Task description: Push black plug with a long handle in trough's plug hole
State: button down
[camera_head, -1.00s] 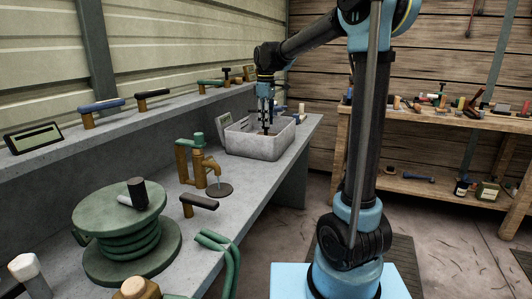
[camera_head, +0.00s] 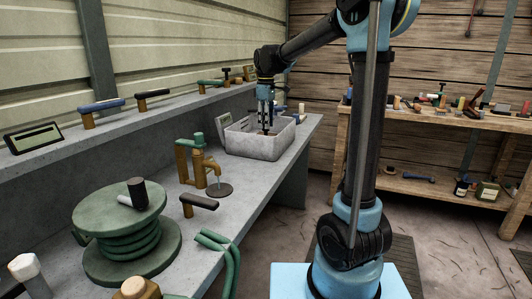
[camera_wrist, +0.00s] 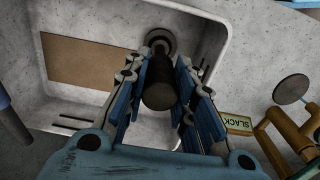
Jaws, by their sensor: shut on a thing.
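The grey stone trough (camera_head: 259,146) stands at the far end of the grey bench. My gripper (camera_head: 266,112) points down into it. In the wrist view the black plug's long handle (camera_wrist: 159,85) is between the fingers of my gripper (camera_wrist: 161,90), which are shut on it. The far end of the handle meets a round grey ring (camera_wrist: 160,40) on the trough floor, which looks like the plug hole. I cannot tell how deep the plug sits, as the handle covers it.
A brown rectangular patch (camera_wrist: 85,62) lies on the trough floor. A brass tap (camera_head: 211,170) with a green handle stands nearer on the bench. A green hose reel (camera_head: 122,235) is at the front. A label reading SLACK (camera_wrist: 238,124) shows beside the trough.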

jog(key=shift+f, duration=0.15)
jog(key=c, duration=1.3)
grip_release()
notch_tip(320, 180, up, 12)
jog(key=shift+f, duration=0.1)
